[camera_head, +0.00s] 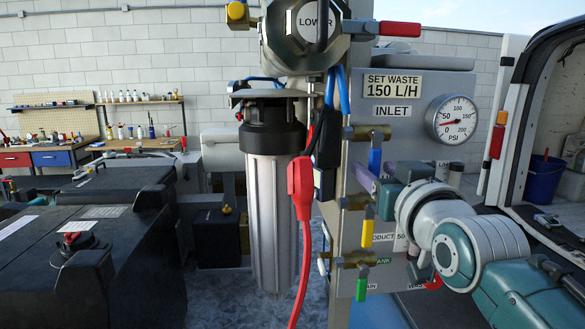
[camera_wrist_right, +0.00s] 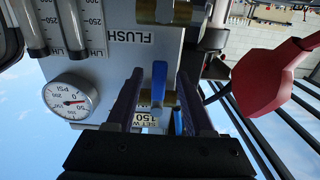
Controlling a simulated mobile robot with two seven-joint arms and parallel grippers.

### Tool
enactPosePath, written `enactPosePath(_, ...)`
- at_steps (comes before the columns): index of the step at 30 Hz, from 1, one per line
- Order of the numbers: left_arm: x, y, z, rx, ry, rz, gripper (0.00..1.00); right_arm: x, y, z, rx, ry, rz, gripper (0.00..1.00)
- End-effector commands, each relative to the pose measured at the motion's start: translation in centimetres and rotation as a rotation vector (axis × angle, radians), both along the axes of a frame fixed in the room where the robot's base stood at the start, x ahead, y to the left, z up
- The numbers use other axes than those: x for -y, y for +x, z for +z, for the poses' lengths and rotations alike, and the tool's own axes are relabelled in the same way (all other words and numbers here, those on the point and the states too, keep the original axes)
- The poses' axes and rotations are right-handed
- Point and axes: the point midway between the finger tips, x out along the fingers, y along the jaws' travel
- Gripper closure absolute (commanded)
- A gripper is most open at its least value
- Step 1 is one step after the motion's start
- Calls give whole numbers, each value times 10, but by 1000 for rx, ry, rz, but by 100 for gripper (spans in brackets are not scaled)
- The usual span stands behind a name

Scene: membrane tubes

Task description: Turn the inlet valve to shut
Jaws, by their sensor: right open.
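The inlet valve has a blue lever handle (camera_head: 375,158) below the INLET label (camera_head: 391,111) on the grey panel. The handle hangs down, across its horizontal brass body (camera_head: 393,132). My right gripper (camera_head: 375,180) reaches in from the right at the handle's lower end. In the right wrist view the open fingers (camera_wrist_right: 159,90) stand on either side of the blue handle (camera_wrist_right: 159,75), with a gap on both sides. The handle's lower end is partly hidden by the gripper in the head view. My left gripper is not in view.
Below are a yellow-handled valve (camera_head: 367,226) and a green-handled valve (camera_head: 361,284). A red connector (camera_head: 300,186) on a red cable hangs left, in front of the filter housing (camera_head: 268,210). A pressure gauge (camera_head: 453,119) is at the upper right. A red handle (camera_head: 400,29) is above.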

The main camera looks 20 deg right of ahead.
Motion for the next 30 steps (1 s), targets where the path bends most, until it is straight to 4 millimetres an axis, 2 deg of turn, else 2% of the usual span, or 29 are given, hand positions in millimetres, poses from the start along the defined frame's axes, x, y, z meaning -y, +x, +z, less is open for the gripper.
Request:
enactPosePath(8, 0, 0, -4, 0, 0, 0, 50, -2, -10, -2, 0, -1, 0, 48)
enactPosePath(21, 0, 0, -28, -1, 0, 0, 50, -19, -78, -4, -1, 0, 0, 48)
enactPosePath(25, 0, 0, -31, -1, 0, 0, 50, -22, -91, -2, 0, 0, 0, 48)
enactPosePath(30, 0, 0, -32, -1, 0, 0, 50, -23, -97, 0, 0, 1, 0, 48)
